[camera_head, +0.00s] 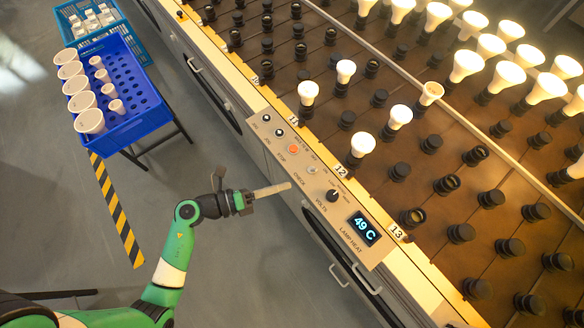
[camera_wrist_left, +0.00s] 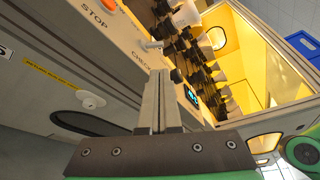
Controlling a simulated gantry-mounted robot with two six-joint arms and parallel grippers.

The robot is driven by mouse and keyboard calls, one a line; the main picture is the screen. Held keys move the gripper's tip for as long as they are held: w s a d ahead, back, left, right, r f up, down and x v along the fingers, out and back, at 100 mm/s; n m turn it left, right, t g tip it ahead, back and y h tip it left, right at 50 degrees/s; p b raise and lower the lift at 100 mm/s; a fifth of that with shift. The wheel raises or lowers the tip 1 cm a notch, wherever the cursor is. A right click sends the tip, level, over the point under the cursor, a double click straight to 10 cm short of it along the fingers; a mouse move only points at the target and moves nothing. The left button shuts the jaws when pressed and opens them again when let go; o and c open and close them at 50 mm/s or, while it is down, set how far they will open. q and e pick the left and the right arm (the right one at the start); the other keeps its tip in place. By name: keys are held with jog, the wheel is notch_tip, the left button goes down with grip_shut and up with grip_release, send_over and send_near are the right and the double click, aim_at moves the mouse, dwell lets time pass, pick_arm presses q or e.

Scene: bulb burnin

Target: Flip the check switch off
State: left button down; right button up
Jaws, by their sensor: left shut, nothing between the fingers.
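The check switch (camera_head: 311,169) is a small pale toggle on the sloping control panel (camera_head: 376,252), near the CHECK label. In the left wrist view the switch (camera_wrist_left: 151,45) sticks out of the panel just beyond my fingertips. I cannot tell which way it is thrown. My left gripper (camera_head: 288,186) is shut and empty, its fingers pointing right at the panel's front edge, a little short of the switch. In the left wrist view the shut fingers (camera_wrist_left: 160,74) appear apart from the switch. My right gripper is not in view.
An orange stop button (camera_head: 293,149), a black volts knob (camera_head: 333,195) and a display reading 49 C (camera_head: 364,228) share the panel. Behind it, the socket rack (camera_head: 420,125) holds several lit bulbs. A blue crate (camera_head: 150,112) with bulbs stands at the left.

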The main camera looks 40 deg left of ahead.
aim_at(310, 182)
pick_arm(q)
jog(key=b+x, duration=0.3)
jog(key=x, duration=0.4)
jog(key=shift+w+d+f, duration=0.15)
jog(key=shift+w, duration=0.15)
jog(key=shift+w+d, duration=0.25)
jog(key=shift+w, duration=0.3)
